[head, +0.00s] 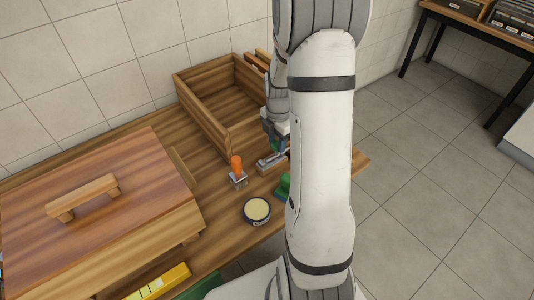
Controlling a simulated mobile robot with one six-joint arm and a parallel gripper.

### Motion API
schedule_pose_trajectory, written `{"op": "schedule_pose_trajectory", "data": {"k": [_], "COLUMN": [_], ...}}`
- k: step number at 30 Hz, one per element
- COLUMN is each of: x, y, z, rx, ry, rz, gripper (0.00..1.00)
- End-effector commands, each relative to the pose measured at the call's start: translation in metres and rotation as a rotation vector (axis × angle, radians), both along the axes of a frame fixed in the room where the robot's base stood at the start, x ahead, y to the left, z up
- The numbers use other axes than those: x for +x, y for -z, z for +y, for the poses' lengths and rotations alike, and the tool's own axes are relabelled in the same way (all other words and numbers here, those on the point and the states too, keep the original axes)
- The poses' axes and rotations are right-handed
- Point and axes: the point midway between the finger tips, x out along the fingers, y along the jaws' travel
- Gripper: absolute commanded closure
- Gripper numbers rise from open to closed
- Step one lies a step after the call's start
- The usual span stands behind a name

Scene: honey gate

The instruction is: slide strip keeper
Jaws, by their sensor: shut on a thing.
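My gripper (274,143) is in the middle of the head view, beside the right end of an open wooden box, partly hidden by my own arm. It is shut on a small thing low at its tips. A grey metal-looking piece (268,161) shows just below the gripper, on or over the wooden table. I cannot tell its full shape, or whether it is the strip or its keeper. An orange-handled tool (237,172) with a clear or metal base stands to the left of the gripper, apart from it.
The open wooden box (204,108) is behind. A wooden case with a handle (135,215) fills the left of the table (215,205). A round tin (257,211), a green object (282,187) and a yellow box (160,283) lie nearer.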

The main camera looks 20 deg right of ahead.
Motion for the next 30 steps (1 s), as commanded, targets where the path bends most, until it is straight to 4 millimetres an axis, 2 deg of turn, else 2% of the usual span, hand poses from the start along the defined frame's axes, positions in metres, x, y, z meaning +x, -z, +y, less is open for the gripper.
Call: {"op": "schedule_pose_trajectory", "data": {"k": [2, 3, 10, 20, 30], "x": [0.000, 0.000, 0.000, 0.001, 0.001], "y": [0.001, 0.000, 0.000, -0.004, -0.031], "z": [-0.004, -0.003, -0.003, -0.003, -0.003], "rx": [0.000, 0.000, 0.000, -0.001, -0.001], "ry": [0.002, 0.002, 0.001, 0.001, 0.001], "rz": [0.001, 0.001, 0.000, -0.001, -0.003], "gripper": [0.89, 0.62, 0.43, 0.43, 0.43]}}
